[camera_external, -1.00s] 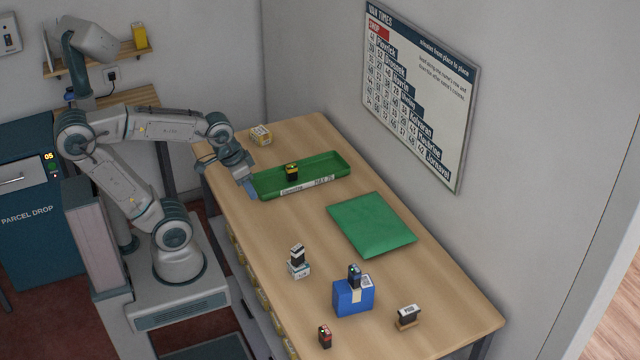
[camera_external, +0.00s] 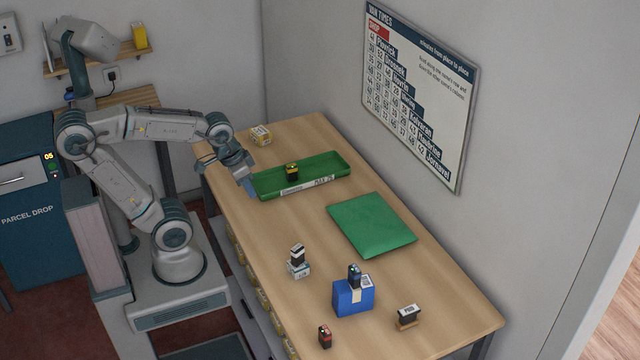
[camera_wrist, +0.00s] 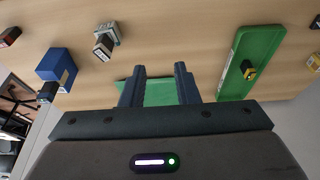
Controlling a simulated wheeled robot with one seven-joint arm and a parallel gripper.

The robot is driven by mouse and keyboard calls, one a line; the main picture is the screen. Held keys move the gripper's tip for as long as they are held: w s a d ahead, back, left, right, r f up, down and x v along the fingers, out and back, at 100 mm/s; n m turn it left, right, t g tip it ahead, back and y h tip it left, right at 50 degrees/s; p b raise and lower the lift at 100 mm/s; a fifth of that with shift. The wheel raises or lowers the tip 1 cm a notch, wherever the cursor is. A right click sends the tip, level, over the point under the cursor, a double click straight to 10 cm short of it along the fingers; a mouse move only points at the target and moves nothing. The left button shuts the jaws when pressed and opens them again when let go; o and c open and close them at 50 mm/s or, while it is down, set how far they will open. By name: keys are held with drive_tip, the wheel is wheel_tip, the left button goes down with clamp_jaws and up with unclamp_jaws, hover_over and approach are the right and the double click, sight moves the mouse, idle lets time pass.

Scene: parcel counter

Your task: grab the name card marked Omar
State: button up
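No marking that reads Omar is legible in either view. A small white card with a dark top (camera_external: 408,312) stands on a wooden foot at the near right of the counter; its short dark lettering is too small to read surely. My gripper (camera_external: 246,184) is above the counter's left edge, by the left end of the green tray (camera_external: 318,184) and far from that card. In the wrist view my gripper (camera_wrist: 160,67) is open, its two dark fingers apart with nothing held between them. The green envelope (camera_wrist: 160,92) shows beyond the fingers.
The green envelope (camera_external: 372,226) lies mid-counter. A black-and-yellow block (camera_external: 292,172) sits in the tray. A blue box (camera_external: 352,298) with a dark device on top, a white-and-black stack (camera_external: 298,262) and a red-and-black item (camera_external: 325,336) stand nearer. A yellow-white box (camera_external: 260,135) is at the far end.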

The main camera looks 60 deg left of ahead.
drive_tip(key=w+a+r+n+g, duration=0.1)
drive_tip(key=w+a+r+n, duration=0.1)
drive_tip(key=w+a+n, duration=0.6)
drive_tip(key=w+a+r+n+g, duration=0.2)
drive_tip(key=w+a, duration=0.4)
drive_tip(key=a, duration=0.6)
drive_tip(key=w+a+f+n+g+b, duration=0.1)
drive_tip(key=a+f+n, duration=0.15)
drive_tip(key=a, duration=0.55)
drive_tip(key=w+a+f+n, duration=0.1)
drive_tip(key=a+n, duration=0.2)
drive_tip(key=a, duration=0.4)
drive_tip(key=s+a+f+n+g, duration=0.1)
drive_tip(key=s+a+f+n, duration=0.15)
drive_tip(key=a, duration=0.35)
drive_tip(key=s+a+f+n+g, duration=0.1)
drive_tip(key=a+f, duration=0.2)
drive_tip(key=a, duration=0.3)
drive_tip(key=shift+d+p+x, duration=0.2)
drive_tip(key=shift+p+x, duration=0.4)
drive_tip(key=shift+x, duration=2.7)
drive_tip(key=shift+d+p+x, duration=0.2)
drive_tip(key=shift+p+x, duration=0.4)
drive_tip(key=shift+x, duration=2.75)
drive_tip(key=shift+s, duration=0.15)
clamp_jaws()
